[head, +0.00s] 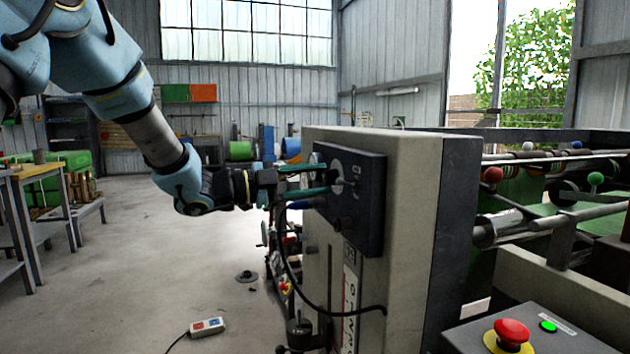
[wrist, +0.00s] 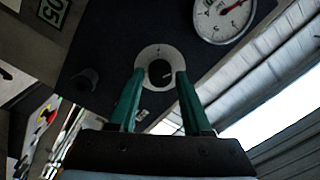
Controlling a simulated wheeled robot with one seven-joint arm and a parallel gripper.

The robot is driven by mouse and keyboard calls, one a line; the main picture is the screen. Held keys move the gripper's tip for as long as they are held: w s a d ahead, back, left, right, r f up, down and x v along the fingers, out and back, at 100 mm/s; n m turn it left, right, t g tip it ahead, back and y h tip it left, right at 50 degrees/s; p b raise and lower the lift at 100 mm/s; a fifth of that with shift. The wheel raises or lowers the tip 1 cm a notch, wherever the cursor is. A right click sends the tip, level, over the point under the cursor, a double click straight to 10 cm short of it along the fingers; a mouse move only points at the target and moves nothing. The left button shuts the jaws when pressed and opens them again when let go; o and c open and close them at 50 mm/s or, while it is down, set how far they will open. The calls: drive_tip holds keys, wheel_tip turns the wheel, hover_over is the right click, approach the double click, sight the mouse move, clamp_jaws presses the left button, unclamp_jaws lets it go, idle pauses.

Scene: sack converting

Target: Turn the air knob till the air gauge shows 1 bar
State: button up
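The air knob (wrist: 160,72) is a small black knob on a pale round plate in the wrist view, on the dark panel (head: 372,215) of the machine. My gripper (wrist: 160,76) has two green fingers standing apart, one on each side of the knob, with a gap showing around it. I cannot tell how far over the knob the fingertips reach. In the head view my gripper (head: 328,180) is at the panel face and partly hides the knob area. The air gauge (wrist: 222,18) is a white dial with a red needle, cut by the top edge; its numbers are too small to read.
Another dark knob (wrist: 85,82) sits on the panel to the left. A black cable hangs below my gripper beside the cabinet (head: 410,200). A red stop button (head: 510,333) and a green button (head: 548,326) are at the front right. The floor at left is mostly clear.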

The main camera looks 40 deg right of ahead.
drive_tip(key=shift+o, duration=1.2)
drive_tip(key=v, duration=1.1)
drive_tip(key=shift+b, duration=0.45)
drive_tip(key=shift+d, duration=0.1)
